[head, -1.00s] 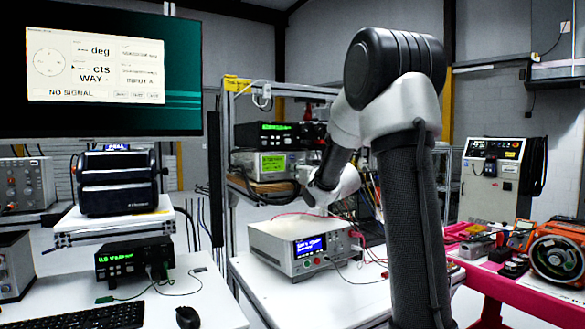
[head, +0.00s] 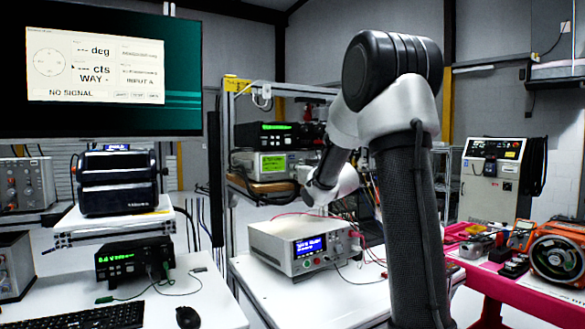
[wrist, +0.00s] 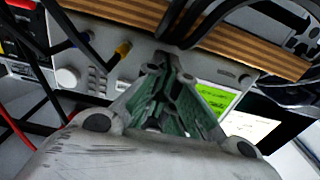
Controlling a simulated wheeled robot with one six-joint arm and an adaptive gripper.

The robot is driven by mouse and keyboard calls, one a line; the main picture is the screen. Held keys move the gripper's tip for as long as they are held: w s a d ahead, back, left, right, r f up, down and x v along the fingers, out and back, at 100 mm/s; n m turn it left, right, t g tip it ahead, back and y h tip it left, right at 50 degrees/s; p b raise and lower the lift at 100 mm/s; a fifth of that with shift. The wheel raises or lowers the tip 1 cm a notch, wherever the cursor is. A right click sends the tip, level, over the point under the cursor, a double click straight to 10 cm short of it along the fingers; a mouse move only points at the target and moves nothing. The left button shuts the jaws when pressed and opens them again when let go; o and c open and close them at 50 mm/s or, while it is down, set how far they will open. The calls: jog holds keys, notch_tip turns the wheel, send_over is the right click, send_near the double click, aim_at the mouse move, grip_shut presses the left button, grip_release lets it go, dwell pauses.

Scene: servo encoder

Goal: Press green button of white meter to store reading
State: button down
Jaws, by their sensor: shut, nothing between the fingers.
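A white meter (head: 290,262) with a lit blue display stands on the white bench in the head view; I cannot make out a green button on it. A second pale instrument (head: 243,163) with a green display sits on a wooden board behind it. This instrument (wrist: 125,78) appears upside down in the wrist view, with a knob, small buttons and the green screen. My gripper (wrist: 160,62) is shut and empty, its fingertips over this front panel. I cannot tell whether they touch it. In the head view my wrist hides the fingers.
Black cables (wrist: 185,25) hang across the wooden board (wrist: 130,12), close to the fingertips. Red leads (head: 330,216) run over the white meter. A black instrument (head: 265,135) stands on the pale one. A monitor (head: 185,60) reads NO SIGNAL. A red bench (head: 540,295) is at right.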

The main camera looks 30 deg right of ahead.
jog(key=shift+s, duration=1.05)
jog(key=shift+s, duration=0.1)
jog(key=s, duration=0.7)
jog(key=shift+s+d, duration=0.15)
dwell(0.3)
